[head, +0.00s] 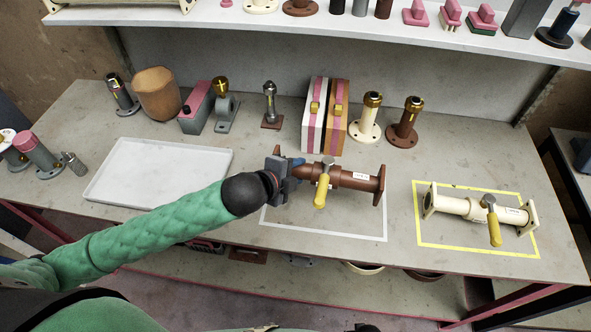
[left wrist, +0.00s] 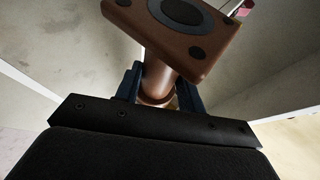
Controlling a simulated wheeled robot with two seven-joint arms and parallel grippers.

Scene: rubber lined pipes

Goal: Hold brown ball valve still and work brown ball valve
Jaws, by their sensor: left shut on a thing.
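The brown ball valve (head: 352,180) lies on its side inside the white-outlined rectangle on the bench, with a flange at each end. Its yellow handle (head: 322,187) points toward the front of the bench. My left gripper (head: 292,168) is shut on the valve's pipe neck at its left end, just behind the left flange. In the left wrist view the brown flange (left wrist: 180,28) shows above the fingers, which straddle the neck (left wrist: 157,84). My right gripper is not visible.
A cream ball valve (head: 460,207) lies inside a yellow-outlined rectangle at the right. A white tray (head: 120,187) is at the left. Fittings, a brown pot (head: 157,93) and upright binders (head: 325,115) line the back. A shelf (head: 400,30) overhangs the bench.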

